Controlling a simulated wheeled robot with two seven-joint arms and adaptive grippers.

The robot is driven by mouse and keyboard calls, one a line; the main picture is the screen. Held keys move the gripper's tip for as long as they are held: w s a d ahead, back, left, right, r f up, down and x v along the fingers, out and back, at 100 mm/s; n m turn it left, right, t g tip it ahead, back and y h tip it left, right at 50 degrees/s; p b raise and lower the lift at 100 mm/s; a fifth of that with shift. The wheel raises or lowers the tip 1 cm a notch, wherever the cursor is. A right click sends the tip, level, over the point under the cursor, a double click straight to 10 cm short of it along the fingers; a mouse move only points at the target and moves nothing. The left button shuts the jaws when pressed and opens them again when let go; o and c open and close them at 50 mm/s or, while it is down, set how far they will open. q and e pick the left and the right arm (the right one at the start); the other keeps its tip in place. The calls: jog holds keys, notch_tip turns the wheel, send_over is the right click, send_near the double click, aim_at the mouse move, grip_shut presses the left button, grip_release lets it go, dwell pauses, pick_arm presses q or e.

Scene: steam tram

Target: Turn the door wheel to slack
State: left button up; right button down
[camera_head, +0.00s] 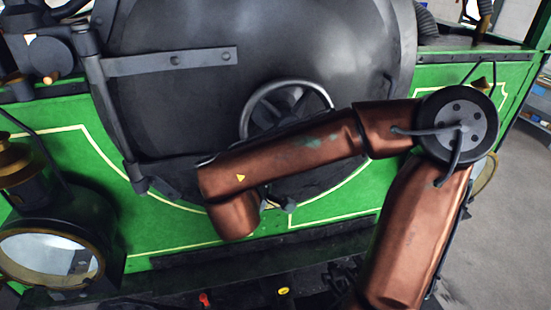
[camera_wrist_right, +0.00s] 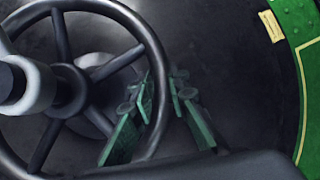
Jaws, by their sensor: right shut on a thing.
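The door wheel (camera_head: 250,106) is a dark spoked handwheel on the front of the round black smokebox door (camera_head: 300,45). In the head view my right forearm covers its lower part. In the right wrist view the wheel (camera_wrist_right: 72,92) fills the left side, with its hub, several spokes and a grey handle end in front. My right gripper (camera_wrist_right: 162,97) has its green-padded fingers on either side of the rim, at the wheel's right side, and is shut on it. My left gripper is in neither view.
A hinge strap (camera_head: 170,62) crosses the door at upper left. A round lamp (camera_head: 50,255) stands at lower left, before the green front panel (camera_head: 160,235). Grey floor (camera_head: 510,220) is open at the right. A shelf with blue boxes (camera_head: 540,105) stands behind.

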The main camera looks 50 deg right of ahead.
jog(key=shift+r, duration=0.1)
jog(key=c, duration=1.8)
grip_release()
jog(key=shift+s, duration=0.15)
jog(key=shift+c, duration=0.2)
jog(key=v, duration=0.7)
jog(key=shift+a, duration=0.15)
jog(key=shift+r, duration=0.15)
